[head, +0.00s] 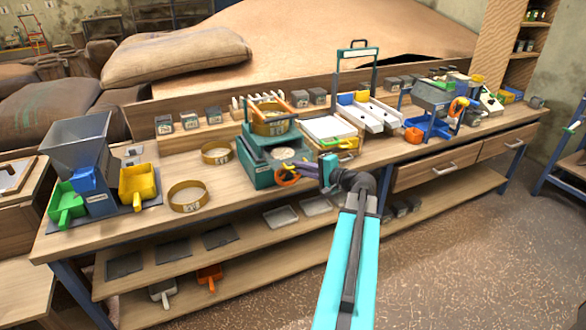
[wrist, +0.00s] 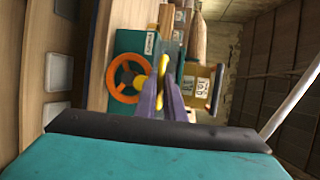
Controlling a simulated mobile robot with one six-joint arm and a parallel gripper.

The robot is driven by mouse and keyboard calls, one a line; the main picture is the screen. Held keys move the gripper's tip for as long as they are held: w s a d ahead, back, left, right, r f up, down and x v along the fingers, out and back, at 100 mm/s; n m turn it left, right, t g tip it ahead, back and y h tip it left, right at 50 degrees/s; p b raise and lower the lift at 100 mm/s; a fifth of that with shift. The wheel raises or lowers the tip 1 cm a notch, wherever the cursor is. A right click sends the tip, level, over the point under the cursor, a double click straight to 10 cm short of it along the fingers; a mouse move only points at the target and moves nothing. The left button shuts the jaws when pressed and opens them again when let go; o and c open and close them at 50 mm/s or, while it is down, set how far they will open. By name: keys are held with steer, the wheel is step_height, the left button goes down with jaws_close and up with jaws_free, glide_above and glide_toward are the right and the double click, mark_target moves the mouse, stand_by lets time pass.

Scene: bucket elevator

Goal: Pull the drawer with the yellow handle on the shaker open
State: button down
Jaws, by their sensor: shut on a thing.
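The shaker (head: 258,172) is a teal box on the bench with a round sieve (head: 270,122) on top and an orange handwheel (head: 288,176) on its front. In the wrist view the shaker (wrist: 125,45) lies ahead, with the handwheel (wrist: 117,88) left of my fingers. The yellow handle (wrist: 163,65) stands between the purple fingers of my gripper (wrist: 166,85), which is shut on it. In the head view my gripper (head: 294,167) reaches the shaker's front from the right. There the handle is hidden. I cannot tell how far the drawer is out.
A hopper with green and yellow scoops (head: 138,184) stands at the bench's left end. Loose sieve rings (head: 188,196) lie left of the shaker. A white tray unit (head: 328,128) stands close on its right. A lower shelf (head: 190,270) runs below; the floor in front is clear.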

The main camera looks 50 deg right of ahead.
steer(key=shift+s+a+r, duration=0.15)
steer(key=shift+s, duration=0.75)
steer(key=c, duration=2.1)
jaws_free()
steer(key=shift+s, duration=0.1)
steer(key=shift+a, duration=0.1)
steer(key=s+r+b, duration=0.1)
steer(key=s, duration=0.8)
steer(key=s+r+b, duration=0.1)
steer(key=s, duration=0.3)
steer(key=shift+s+r+b, duration=0.25)
steer(key=shift+r+b, duration=0.1)
